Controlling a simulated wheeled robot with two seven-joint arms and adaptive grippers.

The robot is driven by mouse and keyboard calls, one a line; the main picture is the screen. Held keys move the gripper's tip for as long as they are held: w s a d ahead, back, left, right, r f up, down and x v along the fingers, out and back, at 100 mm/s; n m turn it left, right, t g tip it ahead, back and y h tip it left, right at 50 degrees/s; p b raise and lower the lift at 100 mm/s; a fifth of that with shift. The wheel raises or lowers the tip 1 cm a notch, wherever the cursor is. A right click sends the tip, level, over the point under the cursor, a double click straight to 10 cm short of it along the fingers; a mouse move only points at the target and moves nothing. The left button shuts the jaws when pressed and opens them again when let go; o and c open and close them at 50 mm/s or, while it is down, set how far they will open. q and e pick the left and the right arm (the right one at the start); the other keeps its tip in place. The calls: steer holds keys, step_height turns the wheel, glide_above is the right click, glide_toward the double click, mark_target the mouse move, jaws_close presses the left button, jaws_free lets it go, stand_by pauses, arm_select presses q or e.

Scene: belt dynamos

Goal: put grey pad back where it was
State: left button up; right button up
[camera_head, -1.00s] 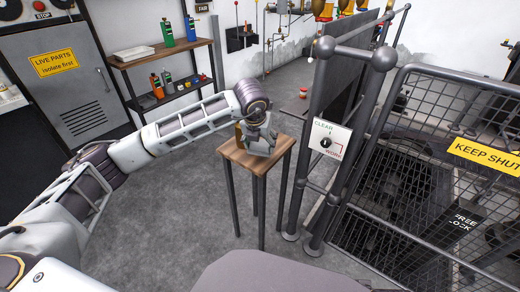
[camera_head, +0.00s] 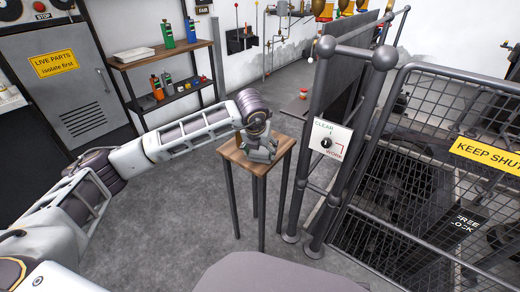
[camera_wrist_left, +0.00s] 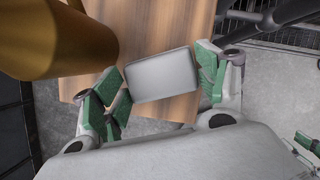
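The grey pad (camera_wrist_left: 162,75) is a flat block with rounded corners, over the wooden top of a small stand in the left wrist view. My left gripper (camera_wrist_left: 162,82) has its green-lined fingers wide apart, one on each side of the pad. The fingers are very close to its edges, and firm contact does not show. In the head view my left gripper (camera_head: 261,154) is low over the small stand (camera_head: 284,143) and hides the pad. I cannot tell whether the pad rests on the wood.
A brass-coloured round object (camera_wrist_left: 55,40) stands close beside the left finger. A grey post frame with a CLEAR/WORK switch (camera_head: 329,142) rises right of the stand. A mesh gate (camera_head: 455,150) is further right. Shelves with bottles (camera_head: 165,65) are behind.

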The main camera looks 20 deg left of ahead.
mark_target(259, 160)
arm_select(q)
steer(key=shift+o, duration=0.8)
steer(key=shift+r, duration=0.15)
arm_select(e)
steer(key=shift+s, duration=0.1)
arm_select(q)
steer(key=shift+r, duration=0.2)
steer(key=p+v, duration=0.1)
steer(key=v, duration=0.3)
steer(key=shift+s+r, duration=0.1)
steer(key=shift+r, duration=0.1)
steer(key=p+v, duration=0.1)
steer(key=v, duration=0.6)
steer(key=shift+p, duration=0.35)
arm_select(e)
steer(key=shift+s+d+f+g+h, duration=0.2)
steer(key=shift+d+g+h, duration=0.1)
steer(key=shift+d+g, duration=0.25)
arm_select(q)
steer(key=shift+s, duration=0.1)
arm_select(e)
steer(key=shift+w+r, duration=0.1)
